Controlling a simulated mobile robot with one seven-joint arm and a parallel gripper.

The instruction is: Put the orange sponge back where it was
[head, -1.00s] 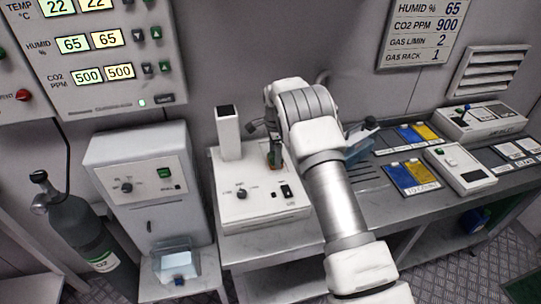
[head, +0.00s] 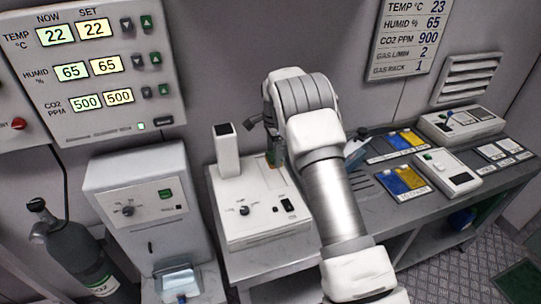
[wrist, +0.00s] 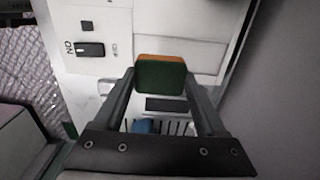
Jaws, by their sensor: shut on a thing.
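The sponge shows in the wrist view as a block with a dark green face and an orange top edge (wrist: 160,74). My gripper (wrist: 160,80) is shut on it, one finger on each side. In the head view the sponge (head: 278,160) is a small dark green and brown patch beside my wrist, mostly hidden by my arm. It is over the back right of a white device with a square post (head: 227,150). Whether it touches the device cannot be told.
The white device (head: 268,219) has a knob and switch on its front. Right of it, the grey bench holds blue and yellow pads (head: 403,180), a white box (head: 450,170) and a light-blue item (head: 357,149). A gas cylinder (head: 75,250) stands at the left.

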